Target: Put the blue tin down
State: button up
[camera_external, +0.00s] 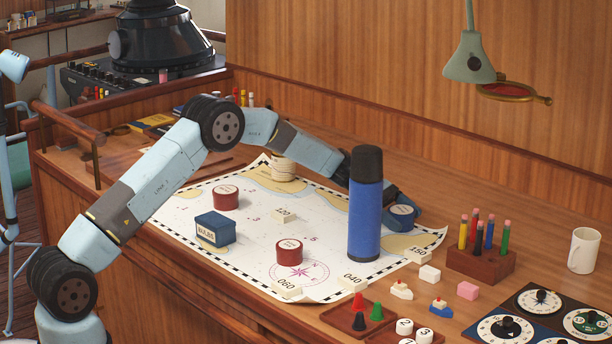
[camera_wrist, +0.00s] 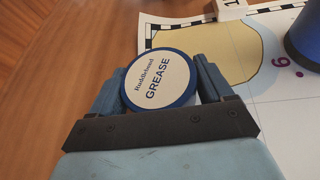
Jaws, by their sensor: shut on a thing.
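The blue tin (camera_wrist: 160,80) is round with a blue rim and a white lid lettered "Ruddlebond GREASE". My gripper (camera_wrist: 158,66) is shut on it, one finger on each side. In the external view the blue tin (camera_external: 402,211) and my gripper (camera_external: 397,200) are right of the tall blue flask, near the chart's right edge. The flask hides part of my wrist. Whether the tin touches the surface below, I cannot tell.
The tall blue flask (camera_external: 365,220) with a black cap stands close by on the chart (camera_external: 330,237). Red tins (camera_external: 289,252) and a blue bulbs box (camera_external: 215,229) are farther left. A wooden pencil block (camera_external: 481,263) and a white mug (camera_external: 583,250) are right. Wood beyond the chart's right edge is partly bare.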

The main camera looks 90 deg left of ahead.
jog(key=o, duration=1)
jog(key=shift+o, duration=0.2)
jog(key=v, duration=1.2)
jog(key=shift+r, duration=0.15)
